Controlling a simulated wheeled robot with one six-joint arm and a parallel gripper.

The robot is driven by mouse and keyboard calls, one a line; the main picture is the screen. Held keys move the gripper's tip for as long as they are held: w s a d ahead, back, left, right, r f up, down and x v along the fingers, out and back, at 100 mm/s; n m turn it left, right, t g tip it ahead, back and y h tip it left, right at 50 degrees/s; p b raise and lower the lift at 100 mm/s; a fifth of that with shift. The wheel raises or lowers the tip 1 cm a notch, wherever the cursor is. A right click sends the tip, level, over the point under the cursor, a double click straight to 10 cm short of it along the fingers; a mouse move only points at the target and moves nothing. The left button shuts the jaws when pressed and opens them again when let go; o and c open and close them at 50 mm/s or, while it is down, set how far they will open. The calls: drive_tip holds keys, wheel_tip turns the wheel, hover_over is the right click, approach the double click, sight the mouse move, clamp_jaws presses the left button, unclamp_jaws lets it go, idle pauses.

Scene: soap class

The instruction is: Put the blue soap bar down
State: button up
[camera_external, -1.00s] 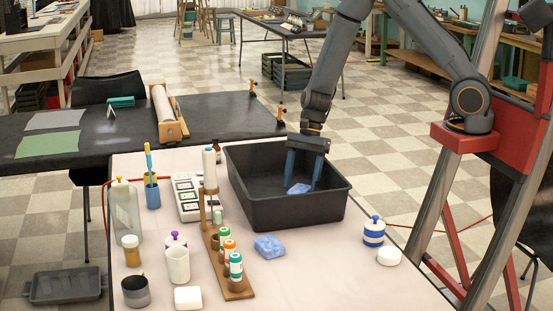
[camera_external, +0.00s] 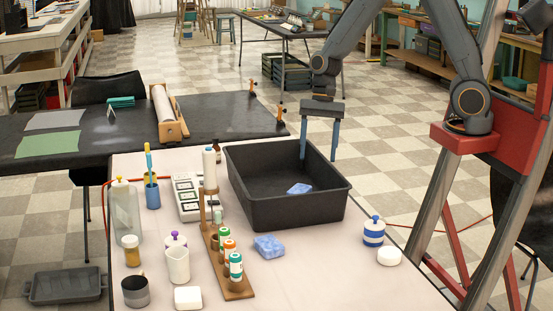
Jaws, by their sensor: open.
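A blue soap bar (camera_external: 299,189) lies inside the black bin (camera_external: 292,217), on its floor toward the right side. A second blue, marbled soap bar (camera_external: 269,246) lies on the white table in front of the bin. My gripper (camera_external: 319,158) is above the bin's back right part, pointing down. Its two blue fingers are spread apart with nothing between them. The gripper is clear of both soap bars.
A wooden rack with small bottles (camera_external: 229,262) stands left of the bin's front. A striped jar (camera_external: 374,231) and a white round soap (camera_external: 389,256) stand at the right. A white block (camera_external: 188,298), a pitcher (camera_external: 178,264) and a glass bottle (camera_external: 125,210) stand at the left.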

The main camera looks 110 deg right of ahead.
drive_tip(key=s+a+n, duration=0.1)
drive_tip(key=a+n, duration=0.2)
drive_tip(key=s+a+r+n+g, duration=0.1)
drive_tip(key=a+n, duration=0.3)
drive_tip(key=s+a+n+h, duration=0.1)
drive_tip(key=a+n, duration=0.3)
drive_tip(key=shift+s+a+r, duration=0.15)
drive_tip(key=shift+s+a, duration=0.1)
drive_tip(key=shift+s, duration=0.1)
drive_tip(key=s+a+n+h, duration=0.1)
drive_tip(key=s+a+n, duration=0.3)
drive_tip(key=n, duration=0.6)
drive_tip(key=a, duration=0.2)
drive_tip(key=shift+s+a+r+n+h, duration=0.25)
drive_tip(key=shift+a+r+n+h, duration=0.05)
drive_tip(key=shift+r+h, duration=0.1)
drive_tip(key=shift+o, duration=0.5)
